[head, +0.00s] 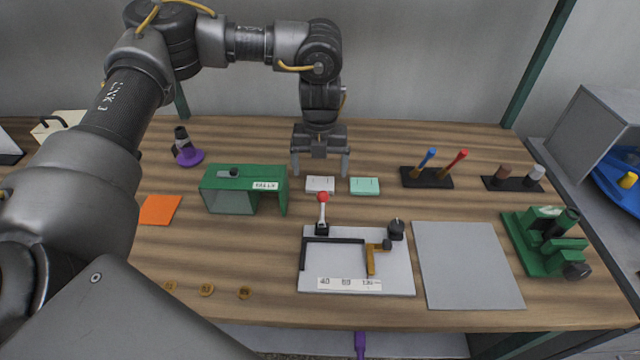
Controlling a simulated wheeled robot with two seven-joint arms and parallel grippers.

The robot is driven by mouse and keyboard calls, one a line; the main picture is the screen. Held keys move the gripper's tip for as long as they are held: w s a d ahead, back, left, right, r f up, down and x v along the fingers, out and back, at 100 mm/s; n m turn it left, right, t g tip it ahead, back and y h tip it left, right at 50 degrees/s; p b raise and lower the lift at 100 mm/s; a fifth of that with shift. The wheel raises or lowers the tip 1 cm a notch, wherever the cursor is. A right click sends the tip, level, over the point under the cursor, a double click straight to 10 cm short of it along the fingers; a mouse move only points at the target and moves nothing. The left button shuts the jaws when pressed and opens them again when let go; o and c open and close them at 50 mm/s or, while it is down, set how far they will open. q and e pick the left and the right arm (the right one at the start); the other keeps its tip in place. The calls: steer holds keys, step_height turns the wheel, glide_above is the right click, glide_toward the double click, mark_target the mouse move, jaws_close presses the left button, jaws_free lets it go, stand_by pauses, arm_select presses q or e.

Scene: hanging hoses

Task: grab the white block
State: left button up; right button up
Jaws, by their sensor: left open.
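The white block (320,184) lies flat on the wooden workbench (400,318), left of a mint green block (365,186) with a small gap between them. My left gripper (321,174) points straight down with its two fingers spread apart. Its fingertips appear above or just behind the white block, one toward each side of it. Nothing shows between the fingers. How high the fingertips are over the bench is hard to tell. My right gripper is not in view.
A green housing (222,191) stands close on the left. A red-knobbed lever (323,198) on a grey fixture plate (345,270) rises just in front of the block. A black holder (427,183) with blue and red tools stands to the right. A grey mat (465,265) lies bare.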

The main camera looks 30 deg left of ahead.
mark_target(320, 186)
arm_select(q)
step_height(320, 186, down, 4)
steer(key=shift+s+p, duration=0.1)
steer(key=shift+p, duration=0.2)
steer(key=shift+f, duration=0.4)
steer(key=c, duration=1.1)
steer(key=shift+o, duration=0.2)
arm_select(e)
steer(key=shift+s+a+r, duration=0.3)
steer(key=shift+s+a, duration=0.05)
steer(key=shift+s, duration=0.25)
arm_select(q)
steer(key=shift+r, duration=0.15)
